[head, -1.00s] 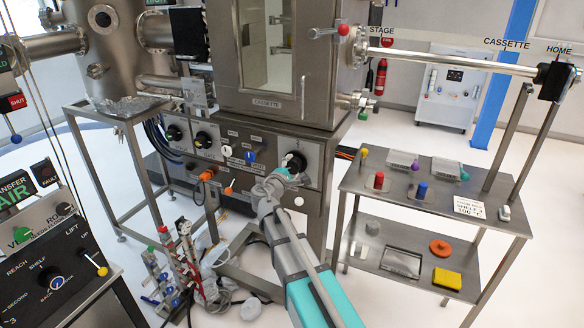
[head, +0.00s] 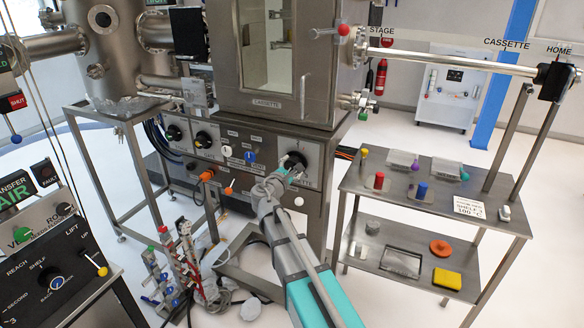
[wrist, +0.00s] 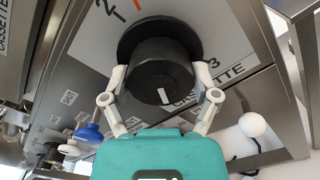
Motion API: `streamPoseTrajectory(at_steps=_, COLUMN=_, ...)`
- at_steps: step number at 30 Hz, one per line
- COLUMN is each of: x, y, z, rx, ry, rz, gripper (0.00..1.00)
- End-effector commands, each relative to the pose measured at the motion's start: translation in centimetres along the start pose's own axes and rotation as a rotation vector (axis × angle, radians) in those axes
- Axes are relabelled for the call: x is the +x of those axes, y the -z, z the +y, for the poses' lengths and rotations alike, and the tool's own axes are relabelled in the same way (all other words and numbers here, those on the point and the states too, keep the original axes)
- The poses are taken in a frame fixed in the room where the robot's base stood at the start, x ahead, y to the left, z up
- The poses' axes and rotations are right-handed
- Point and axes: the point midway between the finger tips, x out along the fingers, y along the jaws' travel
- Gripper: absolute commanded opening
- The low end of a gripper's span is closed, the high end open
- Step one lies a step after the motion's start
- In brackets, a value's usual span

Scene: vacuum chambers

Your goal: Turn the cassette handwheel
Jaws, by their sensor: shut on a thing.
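The cassette handwheel is a black round knob with a white index mark (wrist: 158,78), on a panel with numbers and a CASSETTE label. In the wrist view my gripper (wrist: 160,80) has one finger on each side of the knob and is shut on it. The white mark is on the knob's lower face. In the head view the handwheel (head: 294,159) is at the right end of the chamber's front panel, partly hidden by my gripper (head: 284,172).
A blue knob (wrist: 90,132) and a white ball knob (wrist: 252,124) flank my gripper. A steel cart (head: 400,200) with small colored items stands to the right. The chamber with the CASSETTE window (head: 268,50) rises above the panel. Floor between is partly clear.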

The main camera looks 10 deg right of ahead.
Motion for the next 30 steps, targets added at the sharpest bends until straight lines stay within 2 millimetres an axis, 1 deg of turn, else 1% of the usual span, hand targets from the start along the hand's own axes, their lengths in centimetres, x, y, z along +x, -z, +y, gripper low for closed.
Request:
streamPoseTrajectory(at_steps=5, x=0.1, y=-0.1, z=0.1, rx=-0.001, ry=0.0, rz=-0.003, gripper=0.3)
streamPoseTrajectory(at_steps=6, x=0.1, y=-0.1, z=0.1, rx=-0.001, ry=0.0, rz=-0.003, gripper=0.85)
streamPoseTrajectory(at_steps=8, x=0.1, y=-0.1, z=0.1, rx=-0.001, ry=0.0, rz=-0.002, gripper=0.96)
streamPoseTrajectory(at_steps=9, x=0.1, y=0.0, z=0.0, rx=0.0, ry=0.0, rz=-0.002, gripper=1.0)
streamPoseTrajectory(at_steps=23, x=-0.1, y=0.0, z=0.0, rx=0.002, ry=0.0, rz=-0.001, gripper=1.0)
streamPoseTrajectory(at_steps=26, x=-0.5, y=0.0, z=0.0, rx=0.002, ry=0.0, rz=-0.001, gripper=1.0)
streamPoseTrajectory(at_steps=30, x=-1.6, y=-0.1, z=-0.1, rx=0.002, ry=0.0, rz=0.0, gripper=1.0)
